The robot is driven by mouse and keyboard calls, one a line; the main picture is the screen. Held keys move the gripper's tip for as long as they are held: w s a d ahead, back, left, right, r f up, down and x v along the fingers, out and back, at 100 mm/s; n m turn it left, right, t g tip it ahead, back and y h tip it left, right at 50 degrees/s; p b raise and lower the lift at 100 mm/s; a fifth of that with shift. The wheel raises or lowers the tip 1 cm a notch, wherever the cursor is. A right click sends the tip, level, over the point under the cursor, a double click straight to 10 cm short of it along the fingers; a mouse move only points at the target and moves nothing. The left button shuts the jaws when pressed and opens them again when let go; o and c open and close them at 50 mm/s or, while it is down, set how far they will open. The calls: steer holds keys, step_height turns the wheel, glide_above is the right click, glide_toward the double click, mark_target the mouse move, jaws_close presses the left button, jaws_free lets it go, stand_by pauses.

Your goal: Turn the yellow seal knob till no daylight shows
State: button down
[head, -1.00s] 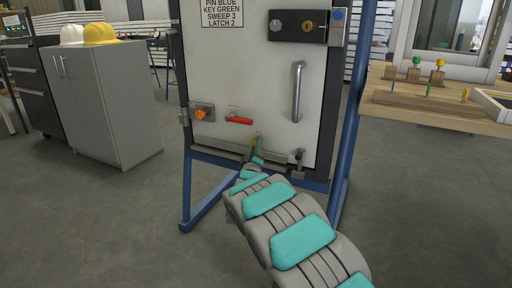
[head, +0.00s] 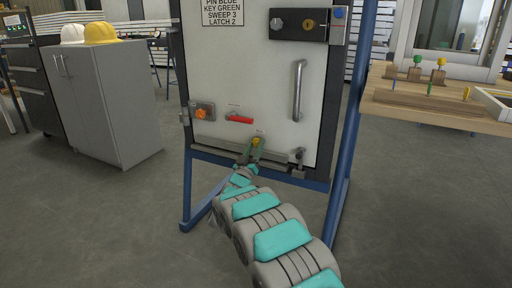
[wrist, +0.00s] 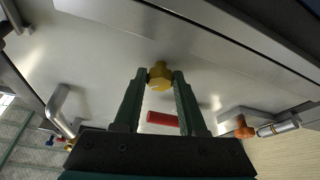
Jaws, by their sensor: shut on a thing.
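The yellow seal knob (head: 256,141) is on the lower part of the white door (head: 260,75), just above the grey bar along its bottom. My gripper (head: 256,143) reaches up to it from below. In the wrist view the knob (wrist: 160,75) sits between the two green fingertips (wrist: 160,77), which are shut on its sides. The grey sweep bar (head: 225,146) runs along the door's bottom edge. Whether daylight shows at that edge cannot be told from these frames.
A red handle (head: 239,119) and an orange knob (head: 202,114) are on the door's left side. A vertical grey handle (head: 298,90) is on the right. Blue frame posts (head: 350,120) flank the door. A grey cabinet (head: 105,100) stands left, a wooden bench (head: 440,108) right.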

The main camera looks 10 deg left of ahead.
steer(key=m+h, duration=0.1)
steer(key=m, duration=0.1)
steer(key=m+g+h, duration=0.1)
steer(key=m, duration=0.2)
steer(key=m+h, duration=0.2)
steer(key=m, duration=0.1)
steer(key=shift+a+b, duration=0.3)
steer(key=shift+b, duration=0.05)
steer(key=m+g+h, duration=0.1)
steer(key=m, duration=0.3)
steer(key=m+g+h, duration=0.1)
steer(key=m+g, duration=0.1)
steer(key=m, duration=0.2)
steer(key=shift+w+h+b, duration=0.1)
steer(key=shift+h+b, duration=0.25)
steer(key=shift+h, duration=0.05)
steer(key=m+g, duration=0.1)
steer(key=m, duration=0.1)
steer(key=m+g, duration=0.1)
steer(key=m, duration=0.3)
steer(key=shift+a+r+g+h, duration=0.15)
steer(key=shift+r+g+h, duration=0.1)
steer(key=shift+g+h, duration=0.15)
steer(key=m+g, duration=0.1)
steer(key=m, duration=0.1)
steer(key=m+y, duration=0.1)
steer(key=m, duration=0.2)
steer(key=shift+r+g, duration=0.15)
steer(key=shift+g, duration=0.25)
steer(key=shift+m, duration=0.4)
